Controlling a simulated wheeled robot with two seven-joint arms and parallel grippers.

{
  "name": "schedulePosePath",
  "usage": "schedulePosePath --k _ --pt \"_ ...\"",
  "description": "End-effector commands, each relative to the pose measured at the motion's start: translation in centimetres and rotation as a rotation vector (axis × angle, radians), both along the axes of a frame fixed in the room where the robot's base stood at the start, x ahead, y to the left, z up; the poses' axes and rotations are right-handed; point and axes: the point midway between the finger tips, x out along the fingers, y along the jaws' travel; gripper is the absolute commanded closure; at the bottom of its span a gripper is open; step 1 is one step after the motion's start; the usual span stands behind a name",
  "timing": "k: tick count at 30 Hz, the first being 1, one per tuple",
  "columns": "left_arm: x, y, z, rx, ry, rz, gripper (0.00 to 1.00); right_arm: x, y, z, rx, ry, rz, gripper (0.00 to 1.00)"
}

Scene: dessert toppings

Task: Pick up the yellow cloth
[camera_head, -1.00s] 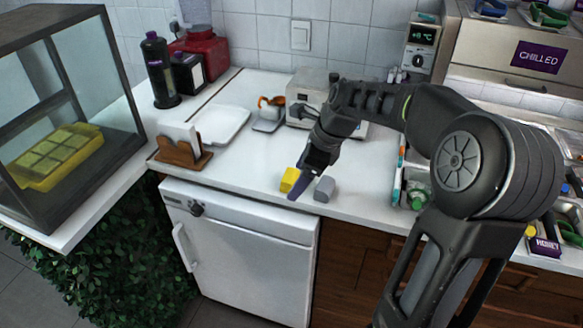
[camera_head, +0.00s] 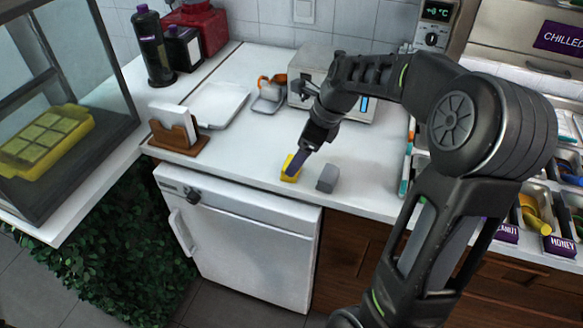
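The yellow cloth (camera_head: 288,169) is a small folded block on the white counter, near its front edge above the white appliance. My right gripper (camera_head: 296,163) comes down over it from the upper right, with its dark purple finger in front of part of the cloth. I see only one finger clearly, so its opening and any contact with the cloth cannot be told. A grey folded block (camera_head: 328,178) lies just right of the cloth. My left gripper is not in view.
A wooden napkin holder (camera_head: 178,143) and a white tray (camera_head: 217,104) stand to the left. A scale (camera_head: 269,100) and a grey machine (camera_head: 312,66) stand behind. A glass case (camera_head: 60,100) is at far left. Topping bins (camera_head: 545,195) are at right.

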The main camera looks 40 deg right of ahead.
Motion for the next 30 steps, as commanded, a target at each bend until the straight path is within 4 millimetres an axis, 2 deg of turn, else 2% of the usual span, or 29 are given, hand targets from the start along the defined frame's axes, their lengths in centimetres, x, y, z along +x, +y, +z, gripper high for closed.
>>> schedulePosePath --k 10,21,30 --pt "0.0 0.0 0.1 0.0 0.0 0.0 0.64 0.1 0.1 -0.5 0.0 0.002 0.002 0.18" --pt "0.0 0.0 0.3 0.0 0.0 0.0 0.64 1.6 1.2 -4.7 0.001 0.002 0.001 0.18" --pt "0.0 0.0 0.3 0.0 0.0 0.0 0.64 1.7 1.2 -4.8 0.0 0.0 0.001 0.18"
